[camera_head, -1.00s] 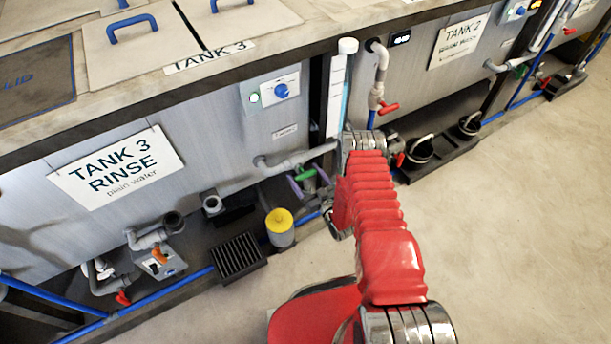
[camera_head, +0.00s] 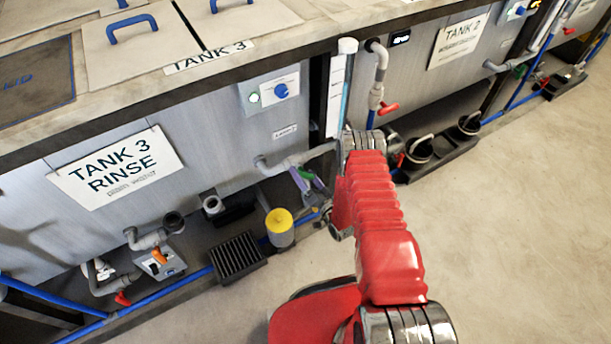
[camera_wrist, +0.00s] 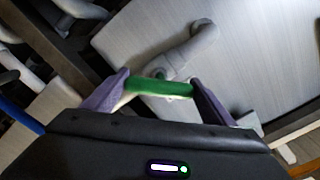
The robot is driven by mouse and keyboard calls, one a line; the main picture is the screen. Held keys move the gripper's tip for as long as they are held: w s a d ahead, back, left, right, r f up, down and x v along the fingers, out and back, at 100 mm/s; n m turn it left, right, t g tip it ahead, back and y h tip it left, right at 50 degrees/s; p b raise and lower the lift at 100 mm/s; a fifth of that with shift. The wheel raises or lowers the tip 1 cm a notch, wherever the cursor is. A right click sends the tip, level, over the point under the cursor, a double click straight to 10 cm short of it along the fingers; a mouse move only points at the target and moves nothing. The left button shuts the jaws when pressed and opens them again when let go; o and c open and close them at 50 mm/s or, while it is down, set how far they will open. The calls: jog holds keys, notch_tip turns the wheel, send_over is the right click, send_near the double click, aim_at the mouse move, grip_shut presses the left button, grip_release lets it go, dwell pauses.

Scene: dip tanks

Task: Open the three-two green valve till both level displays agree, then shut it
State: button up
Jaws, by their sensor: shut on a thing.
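The green valve handle (camera_wrist: 160,88) lies between the two purple fingers of my gripper (camera_wrist: 158,97) in the wrist view, and the gripper is shut on it. My red arm hides part of that area. A small black level display (camera_head: 400,38) is on the tank 2 front; its digits are too small to read. I cannot make out a second display for tank 3.
The tank 3 rinse sign (camera_head: 117,167) is on the left tank. A red-handled valve (camera_head: 388,108) hangs right of a clear upright tube (camera_head: 338,95). A yellow-topped canister (camera_head: 280,227) and a black grate (camera_head: 238,257) stand low. The floor at right is clear.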

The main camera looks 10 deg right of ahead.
jog(key=m, duration=0.4)
jog(key=shift+d+m, duration=0.25)
jog(key=shift+m, duration=0.15)
jog(key=m, duration=0.4)
jog(key=shift+f+m, duration=0.1)
jog(key=shift+m, duration=0.3)
jog(key=o, duration=0.7)
jog(key=shift+c, duration=0.2)
jog(key=o, duration=0.4)
jog(key=shift+a, duration=0.15)
